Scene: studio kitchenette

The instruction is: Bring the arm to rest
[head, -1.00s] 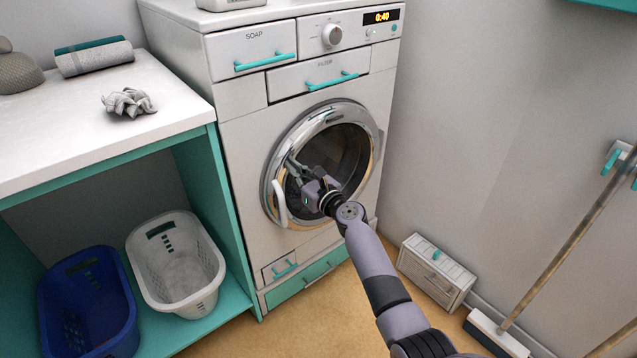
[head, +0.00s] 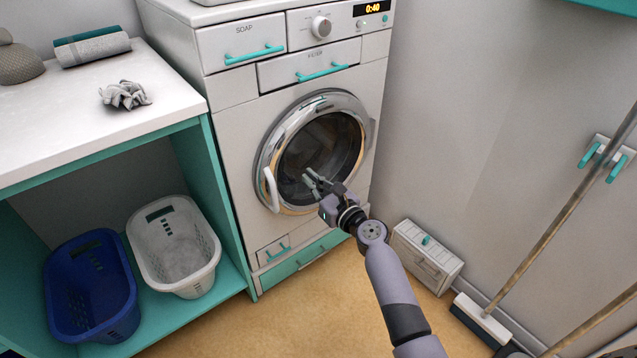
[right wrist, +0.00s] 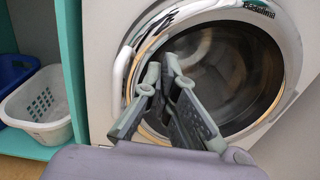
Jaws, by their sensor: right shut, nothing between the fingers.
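My right gripper (head: 316,180) is in front of the lower part of the washing machine's round door (head: 268,190). Its fingers are shut with nothing between them, and they also show in the right wrist view (right wrist: 161,78). The door looks closed, with its white handle (head: 271,190) on the left side. The handle is to the left of the gripper and apart from it. The washing machine (head: 235,125) shows 0:40 on its display. My left gripper is not in view.
A white counter (head: 60,120) with a crumpled grey cloth (head: 125,94) stands left of the machine. Below it are a blue basket (head: 92,290) and a white basket (head: 175,245). A small white box (head: 427,257) and a broom (head: 484,322) are at the right. Floor in front is clear.

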